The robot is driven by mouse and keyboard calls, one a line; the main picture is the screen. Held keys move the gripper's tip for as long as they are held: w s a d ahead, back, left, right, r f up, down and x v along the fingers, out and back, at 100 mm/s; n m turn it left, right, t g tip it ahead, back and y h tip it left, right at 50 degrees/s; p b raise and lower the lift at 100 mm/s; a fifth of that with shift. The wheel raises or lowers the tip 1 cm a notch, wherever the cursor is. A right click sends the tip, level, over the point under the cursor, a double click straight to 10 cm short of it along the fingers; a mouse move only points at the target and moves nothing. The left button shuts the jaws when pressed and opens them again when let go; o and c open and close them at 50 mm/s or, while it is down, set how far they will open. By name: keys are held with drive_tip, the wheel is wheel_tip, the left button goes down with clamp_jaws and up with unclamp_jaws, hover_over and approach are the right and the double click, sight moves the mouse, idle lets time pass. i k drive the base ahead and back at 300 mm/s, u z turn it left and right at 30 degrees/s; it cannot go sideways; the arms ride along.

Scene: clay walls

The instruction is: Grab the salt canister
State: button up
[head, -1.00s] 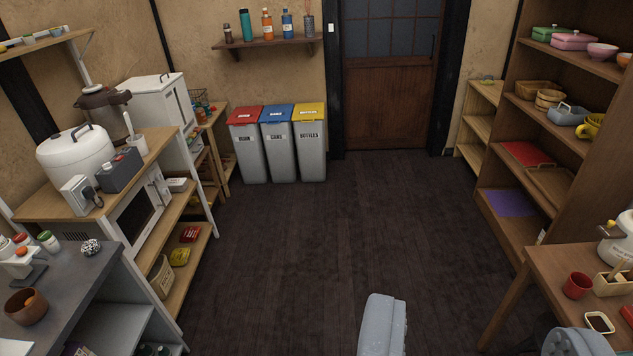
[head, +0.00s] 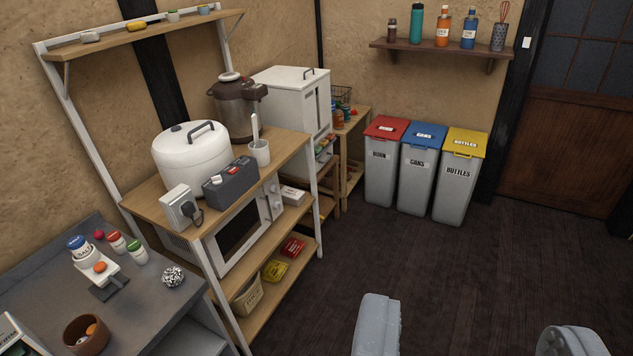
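Several small lidded canisters stand on the grey counter at the lower left.
The grey counter (head: 45,283) also holds a white stand, a speckled ball (head: 173,276) and a brown bowl (head: 86,335). A wooden shelf unit with a rice cooker (head: 190,150) and microwave stands behind it. Bins (head: 416,165) stand at the back. The dark floor (head: 440,265) is clear.

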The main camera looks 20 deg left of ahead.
sight(80, 248)
drive_tip(key=u, duration=0.75)
drive_tip(key=i, duration=1.4)
drive_tip(key=u, duration=0.7)
